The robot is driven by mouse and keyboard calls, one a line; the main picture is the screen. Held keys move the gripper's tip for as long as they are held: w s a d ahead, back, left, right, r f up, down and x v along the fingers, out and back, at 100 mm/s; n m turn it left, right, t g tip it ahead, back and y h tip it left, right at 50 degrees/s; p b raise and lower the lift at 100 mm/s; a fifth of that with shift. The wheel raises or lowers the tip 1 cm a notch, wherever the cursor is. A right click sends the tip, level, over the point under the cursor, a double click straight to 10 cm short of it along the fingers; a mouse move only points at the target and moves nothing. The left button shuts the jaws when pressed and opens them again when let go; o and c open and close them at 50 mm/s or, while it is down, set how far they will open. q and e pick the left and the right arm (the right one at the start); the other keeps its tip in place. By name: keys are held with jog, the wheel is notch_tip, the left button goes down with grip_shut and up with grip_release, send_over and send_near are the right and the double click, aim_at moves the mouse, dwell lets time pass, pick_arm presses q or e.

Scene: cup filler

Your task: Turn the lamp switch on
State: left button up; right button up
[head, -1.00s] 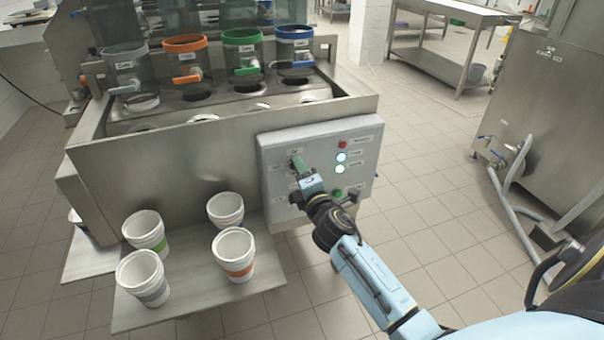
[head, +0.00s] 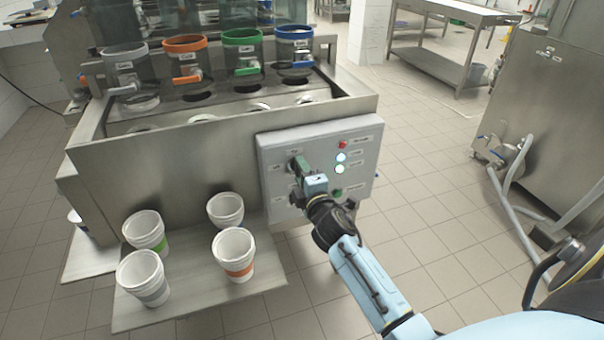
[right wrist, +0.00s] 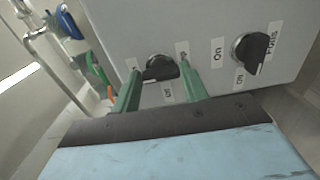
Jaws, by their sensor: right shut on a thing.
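The grey control panel (head: 357,136) is on the front right of the steel cup filler. My right gripper (head: 302,165) is at the upper left of this panel. In the right wrist view its two green fingers (right wrist: 158,88) are on either side of a black rotary knob (right wrist: 160,68), shut on it. The knob's lower part and the writing near it are partly hidden or too blurred to read as a lamp label. A second black knob (right wrist: 253,52) beside it has "On" labels around it. My left gripper is not in view.
Several white cups, one with an orange band (head: 234,255), stand on the low steel shelf (head: 200,300) to the left. Floor right of the panel is clear.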

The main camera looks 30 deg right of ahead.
jog(key=o, duration=1)
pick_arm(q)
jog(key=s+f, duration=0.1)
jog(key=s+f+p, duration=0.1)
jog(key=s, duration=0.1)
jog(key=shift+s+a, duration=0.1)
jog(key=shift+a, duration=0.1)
pick_arm(e)
jog(key=v, duration=1.3)
jog(key=shift+s, duration=0.25)
jog(key=shift+f, duration=0.1)
